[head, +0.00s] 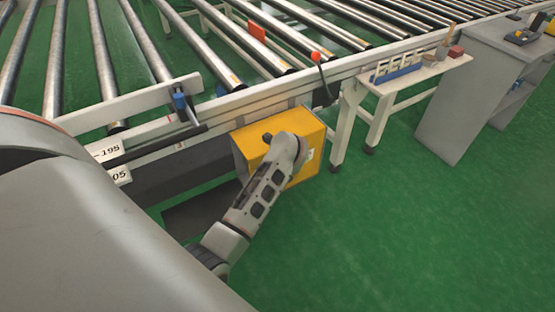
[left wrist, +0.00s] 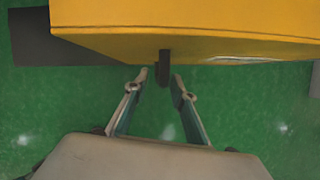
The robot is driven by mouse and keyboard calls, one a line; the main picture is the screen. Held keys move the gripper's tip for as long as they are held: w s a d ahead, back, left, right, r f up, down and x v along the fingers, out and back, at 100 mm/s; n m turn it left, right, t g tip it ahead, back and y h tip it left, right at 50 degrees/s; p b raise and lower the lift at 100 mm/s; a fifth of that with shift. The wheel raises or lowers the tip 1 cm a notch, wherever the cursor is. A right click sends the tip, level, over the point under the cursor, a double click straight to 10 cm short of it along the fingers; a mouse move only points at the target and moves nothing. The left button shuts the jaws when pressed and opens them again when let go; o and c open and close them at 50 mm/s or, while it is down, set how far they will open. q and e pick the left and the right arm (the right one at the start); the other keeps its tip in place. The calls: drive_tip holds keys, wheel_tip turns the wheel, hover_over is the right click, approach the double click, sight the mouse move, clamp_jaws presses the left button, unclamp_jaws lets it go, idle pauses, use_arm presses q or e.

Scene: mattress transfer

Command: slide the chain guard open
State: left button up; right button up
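The chain guard is a yellow box (head: 250,147) under the front rail of the roller conveyor. Its yellow face also fills the top of the left wrist view (left wrist: 200,25). A dark handle (left wrist: 163,67) sticks out from the guard's lower edge there. My left gripper (left wrist: 160,82) is open, with its fingertips on either side of the handle; I see a gap on the left, and cannot tell whether the right fingertip touches. In the head view my left forearm covers part of the guard and hides the gripper. My right gripper is not in view.
The roller conveyor (head: 155,45) runs across the back. A lever with a red ball (head: 316,57) stands at its rail, right of the guard. A small white side table (head: 420,70) and a grey cabinet (head: 465,85) stand farther right. Green floor (head: 400,230) is clear at front right.

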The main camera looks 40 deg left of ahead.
use_arm(q)
drive_tip(key=shift+a+f, duration=0.2)
drive_tip(key=shift+f, duration=0.45)
drive_tip(key=shift+w+a+f, duration=0.1)
drive_tip(key=shift+w+f, duration=0.05)
drive_tip(key=shift+w, duration=0.05)
clamp_jaws()
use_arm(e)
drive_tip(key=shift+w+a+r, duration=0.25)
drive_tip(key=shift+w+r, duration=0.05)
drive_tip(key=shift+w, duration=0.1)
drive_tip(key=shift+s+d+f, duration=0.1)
